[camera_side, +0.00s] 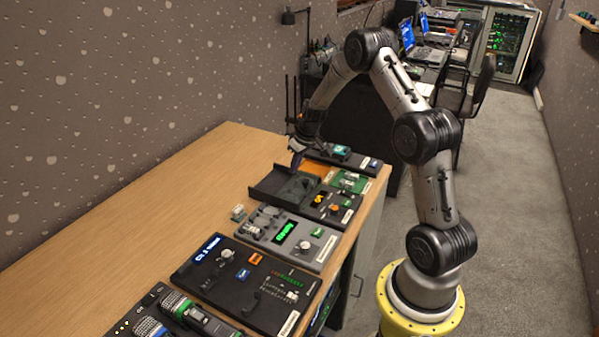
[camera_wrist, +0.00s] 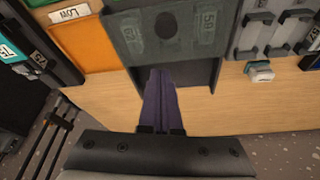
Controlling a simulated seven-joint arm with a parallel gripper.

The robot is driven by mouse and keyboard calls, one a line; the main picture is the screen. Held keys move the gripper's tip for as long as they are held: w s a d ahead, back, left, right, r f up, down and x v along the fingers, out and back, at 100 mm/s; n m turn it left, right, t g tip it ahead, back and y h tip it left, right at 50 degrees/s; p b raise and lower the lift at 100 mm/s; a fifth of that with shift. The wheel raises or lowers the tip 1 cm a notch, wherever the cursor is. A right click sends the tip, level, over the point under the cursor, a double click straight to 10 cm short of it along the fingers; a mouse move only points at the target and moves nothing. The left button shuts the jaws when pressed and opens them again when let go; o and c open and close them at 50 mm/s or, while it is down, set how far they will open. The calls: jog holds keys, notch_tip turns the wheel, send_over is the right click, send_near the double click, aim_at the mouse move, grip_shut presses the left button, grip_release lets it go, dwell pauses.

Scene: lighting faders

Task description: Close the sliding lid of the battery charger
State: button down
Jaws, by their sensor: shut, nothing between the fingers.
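The battery charger appears to be the dark unit (camera_side: 332,204) with orange digits in the side view. A dark grey tray-like part (camera_side: 268,196) extends from its left side. In the wrist view a dark grey-green plate (camera_wrist: 165,52), which looks like the sliding lid, lies between dark side rails (camera_wrist: 216,75). It bears a dark round mark and faint lettering. My gripper (camera_wrist: 162,72) is shut and empty, its dark purple fingers at the plate's near edge. I cannot tell whether they touch it. In the side view my gripper (camera_side: 295,167) is over the tray's far end.
An orange panel (camera_wrist: 88,45) is left of the rails. A grey unit with a green display (camera_side: 290,238) stands nearer the side camera, with a small block (camera_side: 238,212) beside it. Other dark panels line the table. The wooden tabletop (camera_side: 150,230) is clear on the left.

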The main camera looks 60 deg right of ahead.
aim_at(301, 185)
jog(key=a+r+n+t, duration=0.1)
jog(key=a+r, duration=0.4)
jog(key=r, duration=0.5)
jog(key=a+r+n+t, duration=0.1)
jog(key=a+r, duration=0.3)
jog(key=r, duration=0.5)
jog(key=s+a+r+n+t, duration=0.2)
jog(key=s+a+r, duration=0.4)
jog(key=a+r, duration=0.45)
jog(key=s+a+n+y, duration=0.1)
jog(key=s+a, duration=0.7)
jog(key=s, duration=0.3)
jog(key=s+f+m+g, duration=0.1)
jog(key=s+f, duration=0.2)
jog(key=s, duration=0.2)
jog(key=s+a+f+m+g, duration=0.1)
jog(key=s+f, duration=0.2)
jog(key=s, duration=0.3)
jog(key=shift+f, duration=0.2)
